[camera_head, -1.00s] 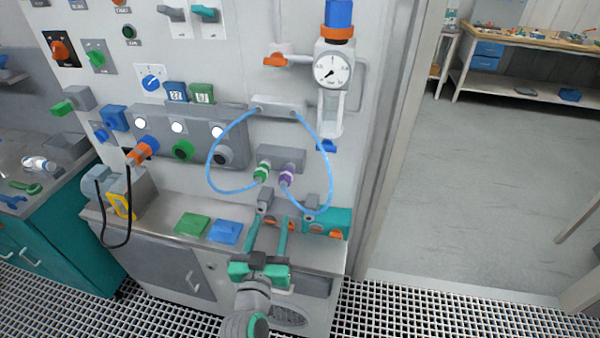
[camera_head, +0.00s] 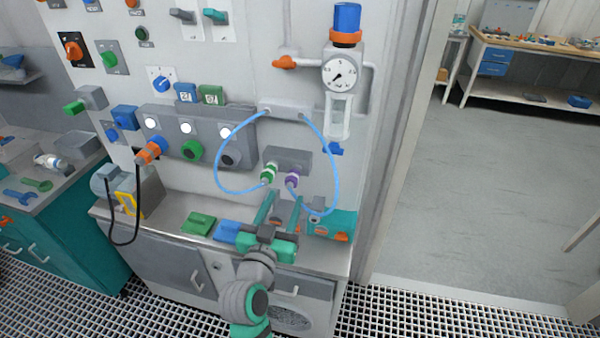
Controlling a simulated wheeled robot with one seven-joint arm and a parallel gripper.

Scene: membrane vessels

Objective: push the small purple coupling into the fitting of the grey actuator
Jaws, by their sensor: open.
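The small purple coupling (camera_head: 292,181) sits at the end of a light-blue hose under the right part of a grey block (camera_head: 288,158) on the panel. It appears to meet the block, but how far it is seated cannot be told. A green coupling (camera_head: 268,174) sits beside it on the left. I take the grey block to be the actuator; its fitting is too small to make out. My gripper (camera_head: 284,200) is open and empty. Its two teal fingers point towards the panel, with tips appearing just below the couplings; depth is unclear.
The light-blue hoses (camera_head: 217,165) loop out on both sides from an upper grey bar (camera_head: 284,109). A gauge (camera_head: 339,75) hangs above right. Green (camera_head: 198,223) and blue (camera_head: 227,231) blocks lie on the counter. A teal box (camera_head: 343,224) stands right of my fingers.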

